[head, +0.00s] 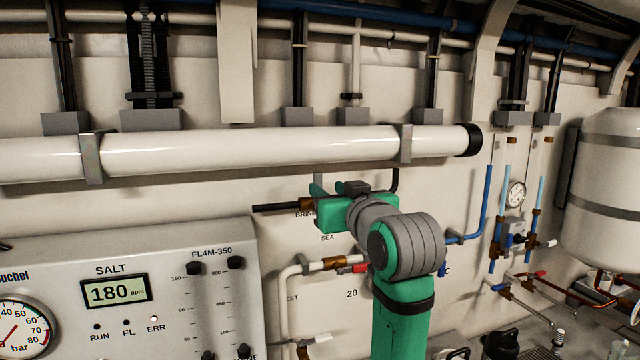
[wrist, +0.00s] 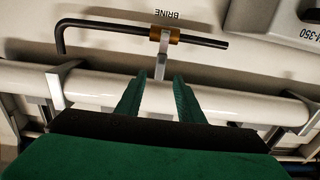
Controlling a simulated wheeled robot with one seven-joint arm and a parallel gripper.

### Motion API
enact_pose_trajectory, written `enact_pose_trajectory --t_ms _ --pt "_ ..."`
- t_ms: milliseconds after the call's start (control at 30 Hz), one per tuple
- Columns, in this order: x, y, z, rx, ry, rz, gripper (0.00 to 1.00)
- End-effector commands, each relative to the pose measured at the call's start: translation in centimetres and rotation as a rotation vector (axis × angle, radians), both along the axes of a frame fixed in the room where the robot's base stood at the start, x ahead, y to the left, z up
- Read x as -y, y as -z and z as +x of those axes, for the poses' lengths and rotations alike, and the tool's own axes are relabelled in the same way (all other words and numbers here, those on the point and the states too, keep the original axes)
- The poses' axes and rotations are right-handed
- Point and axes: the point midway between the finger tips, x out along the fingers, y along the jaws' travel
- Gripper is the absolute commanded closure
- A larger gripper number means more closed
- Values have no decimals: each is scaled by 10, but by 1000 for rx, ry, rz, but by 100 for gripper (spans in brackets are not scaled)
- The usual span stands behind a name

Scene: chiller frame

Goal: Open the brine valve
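The brine valve has a brass body (wrist: 165,36) on a thin black pipe, under the BRINE label in the upside-down wrist view. Its pale grey lever (wrist: 160,66) stands across the pipe, pointing down in that picture. My gripper (wrist: 158,82) is open, with its two green fingers apart. The lever's end lies in line with the gap, at about the fingertips; I cannot tell whether it is between them or touching. In the head view my gripper (head: 320,190) is at the brass valve body (head: 306,204) and hides most of the lever.
A thick white pipe (head: 250,152) runs along the wall just above the valve. Below is another brass valve (head: 338,263) with a red handle (head: 358,268). The SALT control panel (head: 130,290) is at lower left. A white tank (head: 608,190) stands at far right.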

Motion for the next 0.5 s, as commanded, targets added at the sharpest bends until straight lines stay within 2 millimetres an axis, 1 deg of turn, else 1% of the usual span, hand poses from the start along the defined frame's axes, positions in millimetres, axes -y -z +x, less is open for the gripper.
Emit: enact_pose_trajectory --t_ms 33,200,400,500 --pt "-4 0 10 -2 -3 0 66" --pt "-12 0 38 -2 0 2 66" --pt "-20 0 60 -1 0 1 66" --pt "-21 0 66 0 1 1 66"
